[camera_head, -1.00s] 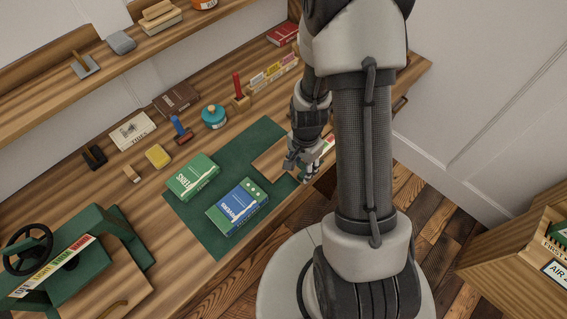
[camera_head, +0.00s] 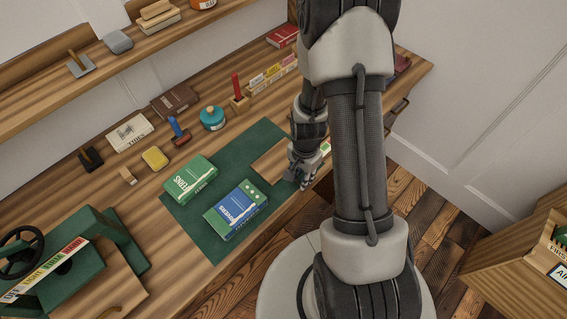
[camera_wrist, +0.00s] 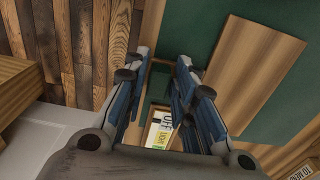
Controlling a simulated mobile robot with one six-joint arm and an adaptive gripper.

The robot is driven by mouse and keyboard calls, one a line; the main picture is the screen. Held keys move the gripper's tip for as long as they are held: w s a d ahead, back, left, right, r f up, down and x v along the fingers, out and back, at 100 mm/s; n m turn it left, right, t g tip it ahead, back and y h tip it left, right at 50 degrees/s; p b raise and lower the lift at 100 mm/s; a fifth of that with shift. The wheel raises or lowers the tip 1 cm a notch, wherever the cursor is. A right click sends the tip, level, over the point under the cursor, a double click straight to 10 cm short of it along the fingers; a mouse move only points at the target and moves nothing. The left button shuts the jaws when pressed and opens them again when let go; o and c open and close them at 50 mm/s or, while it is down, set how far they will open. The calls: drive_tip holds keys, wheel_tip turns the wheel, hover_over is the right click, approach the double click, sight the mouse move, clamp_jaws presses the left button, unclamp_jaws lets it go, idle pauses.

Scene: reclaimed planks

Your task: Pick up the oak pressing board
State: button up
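The oak pressing board (camera_head: 268,164) is a flat, plain wooden board lying on the green mat (camera_head: 236,152). My arm and gripper hide part of it in the head view. In the wrist view the board (camera_wrist: 258,72) lies flat just right of my fingers, with the green mat around it. My gripper (camera_head: 297,178) is low at the board's right end, near the bench's front edge. In the wrist view my gripper (camera_wrist: 163,62) has its fingers apart, with nothing held between them. I cannot tell whether a finger touches the board.
A labelled card (camera_wrist: 160,130) shows between my fingers in the wrist view. A green press (camera_head: 75,250) stands at the lower left. A shelf (camera_head: 120,60) runs above the bench.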

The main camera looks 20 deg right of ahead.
clamp_jaws()
